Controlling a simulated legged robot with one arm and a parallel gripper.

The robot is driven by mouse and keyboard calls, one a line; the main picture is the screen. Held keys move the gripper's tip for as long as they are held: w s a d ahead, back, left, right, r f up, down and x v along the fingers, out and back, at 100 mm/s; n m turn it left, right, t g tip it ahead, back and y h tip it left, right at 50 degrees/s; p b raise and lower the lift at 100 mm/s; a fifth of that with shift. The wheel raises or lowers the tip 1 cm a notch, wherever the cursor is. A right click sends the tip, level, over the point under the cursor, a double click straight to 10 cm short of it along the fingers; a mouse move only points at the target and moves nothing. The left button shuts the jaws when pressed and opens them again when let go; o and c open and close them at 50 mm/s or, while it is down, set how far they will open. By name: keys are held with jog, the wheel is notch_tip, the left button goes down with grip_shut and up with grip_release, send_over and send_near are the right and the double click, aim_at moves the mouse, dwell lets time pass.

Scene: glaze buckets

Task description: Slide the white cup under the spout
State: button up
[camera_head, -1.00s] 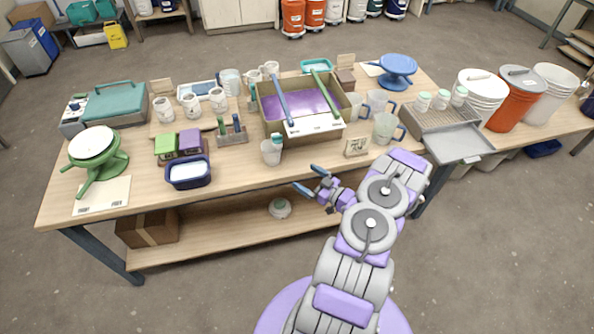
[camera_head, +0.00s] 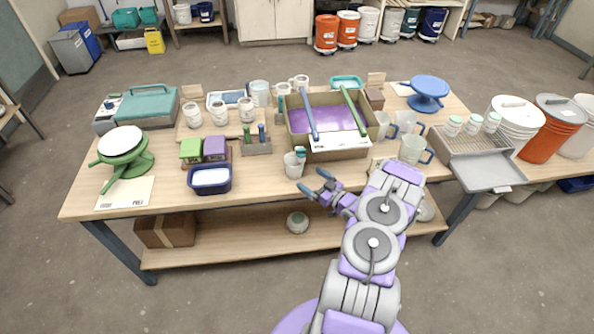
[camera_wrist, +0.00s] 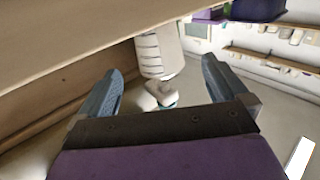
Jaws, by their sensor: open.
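A pale white cup (camera_head: 293,166) stands near the table's front edge, with a small teal-topped item at its rim. White mugs (camera_head: 219,114) also stand in a row on a board at the left, so which cup the task means is unclear. I cannot make out a spout. In the wrist view, my gripper's blue fingers (camera_wrist: 160,88) are spread wide. A pale ribbed shape shows beyond them; I cannot tell what it is.
A cardboard box (camera_head: 371,144) with purple inside and two tools across it stands behind the cup. A navy tub (camera_head: 210,179) is to the left. Clear jugs (camera_head: 412,150) and a metal tray (camera_head: 484,172) are to the right. Bare table lies left of the cup.

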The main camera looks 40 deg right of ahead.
aim_at(301, 170)
jog(key=w, duration=0.5)
jog(key=shift+d+f+b, duration=0.2)
jog(key=shift+d+b, duration=0.15)
jog(key=shift+b, duration=0.05)
jog(key=w, duration=0.1)
jog(key=w+a, duration=0.2)
jog(key=shift+w+r+b, duration=0.2)
jog(key=shift+w+b, duration=0.05)
jog(key=shift+b, duration=0.05)
jog(key=shift+d+f, duration=0.1)
jog(key=shift+d, duration=0.55)
jog(key=shift+c, duration=0.5)
jog(key=shift+a, duration=0.4)
jog(key=c, duration=0.6)
jog(key=shift+c, duration=1.4)
jog(key=shift+d, duration=0.25)
